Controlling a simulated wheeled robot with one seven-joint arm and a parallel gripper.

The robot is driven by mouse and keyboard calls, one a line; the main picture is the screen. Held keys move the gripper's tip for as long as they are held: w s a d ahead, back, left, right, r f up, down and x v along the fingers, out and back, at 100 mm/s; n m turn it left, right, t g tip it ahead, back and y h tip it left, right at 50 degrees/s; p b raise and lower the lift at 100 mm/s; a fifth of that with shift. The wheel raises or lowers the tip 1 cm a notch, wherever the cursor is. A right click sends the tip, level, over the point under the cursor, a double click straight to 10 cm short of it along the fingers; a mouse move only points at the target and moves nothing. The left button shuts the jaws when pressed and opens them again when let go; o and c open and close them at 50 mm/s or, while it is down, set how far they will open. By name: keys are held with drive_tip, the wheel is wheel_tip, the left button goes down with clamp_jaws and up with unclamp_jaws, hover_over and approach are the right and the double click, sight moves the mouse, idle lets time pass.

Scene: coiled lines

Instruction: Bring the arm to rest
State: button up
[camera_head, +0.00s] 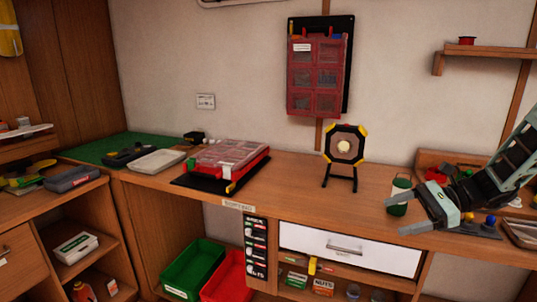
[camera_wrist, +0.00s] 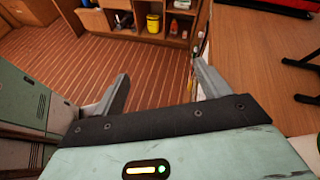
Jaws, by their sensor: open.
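My gripper (camera_head: 412,210) shows at the right of the head view, at the end of my dark and pale green arm. Its two fingers are apart with nothing between them. It is near the front edge of the wooden workbench (camera_head: 290,190), close to a green and white cylinder (camera_head: 398,195); I cannot tell whether they touch. In the wrist view my gripper (camera_wrist: 162,85) has its fingers spread, with the wooden floor beyond them.
A red-framed organiser case (camera_head: 230,158) lies on the bench. Small coloured items and a tray (camera_head: 522,232) sit at the right. Green (camera_head: 193,268) and red (camera_head: 228,280) bins are below. The bench's centre is clear.

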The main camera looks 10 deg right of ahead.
drive_tip(key=s+a+n+g+h, duration=0.35)
drive_tip(key=s+a+n, duration=0.2)
drive_tip(key=a, duration=0.45)
drive_tip(key=s+a+n+g+h, duration=0.2)
drive_tip(key=s+a+n+g, duration=0.3)
drive_tip(key=a, duration=0.5)
drive_tip(key=s+a+n+t+h, duration=0.2)
drive_tip(key=s+a+n+h, duration=0.1)
drive_tip(key=s+n, duration=0.4)
drive_tip(key=s+a+r+n+t+h, duration=0.1)
drive_tip(key=s+a+n+h, duration=0.3)
drive_tip(key=s+n, duration=0.4)
drive_tip(key=shift+r+n+t+p, duration=0.3)
drive_tip(key=shift+n+t, duration=0.15)
drive_tip(key=shift+t, duration=0.3)
